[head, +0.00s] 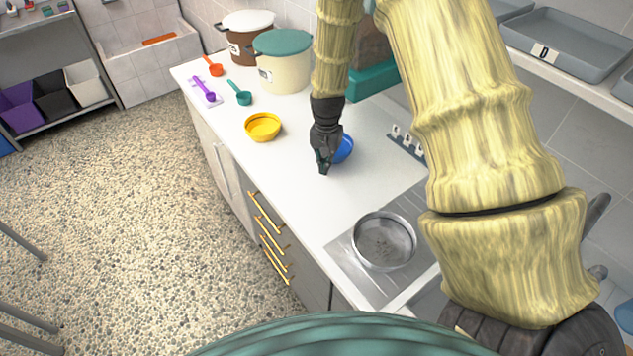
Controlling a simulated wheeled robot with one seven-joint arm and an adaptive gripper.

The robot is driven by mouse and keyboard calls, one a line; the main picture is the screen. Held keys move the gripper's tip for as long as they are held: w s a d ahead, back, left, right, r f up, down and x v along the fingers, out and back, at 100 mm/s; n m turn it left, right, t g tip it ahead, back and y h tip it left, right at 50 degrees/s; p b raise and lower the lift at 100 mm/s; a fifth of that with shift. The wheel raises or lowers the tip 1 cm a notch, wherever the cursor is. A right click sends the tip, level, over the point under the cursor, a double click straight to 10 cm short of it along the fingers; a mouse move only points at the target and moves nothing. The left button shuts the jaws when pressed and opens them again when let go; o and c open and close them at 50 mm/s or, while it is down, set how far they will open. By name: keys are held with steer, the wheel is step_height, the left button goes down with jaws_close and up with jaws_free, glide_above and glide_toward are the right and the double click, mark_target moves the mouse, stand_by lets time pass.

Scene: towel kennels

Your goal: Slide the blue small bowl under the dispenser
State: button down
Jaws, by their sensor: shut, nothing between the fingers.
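The blue small bowl (344,149) sits on the white counter, partly hidden behind my gripper (323,170). My gripper points down at the bowl's left side with its fingers shut and nothing between them. I cannot tell whether the fingers touch the bowl. The dispenser is mostly hidden behind my arm; what looks like its teal base (378,80) and brownish body (371,48) show between my arm links, farther back on the counter than the bowl.
A yellow bowl (263,127) stands left of my gripper. Teal (240,93), purple (204,89) and orange (213,66) scoops lie farther left. Cream (283,67) and brown (243,42) lidded bins stand behind. A metal sink bowl (384,240) is at the near end. Counter (290,195) before the bowl is clear.

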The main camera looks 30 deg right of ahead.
mark_target(345, 150)
steer(key=w+d, duration=0.5)
steer(key=shift+d, duration=0.35)
steer(key=shift+s+a, duration=0.1)
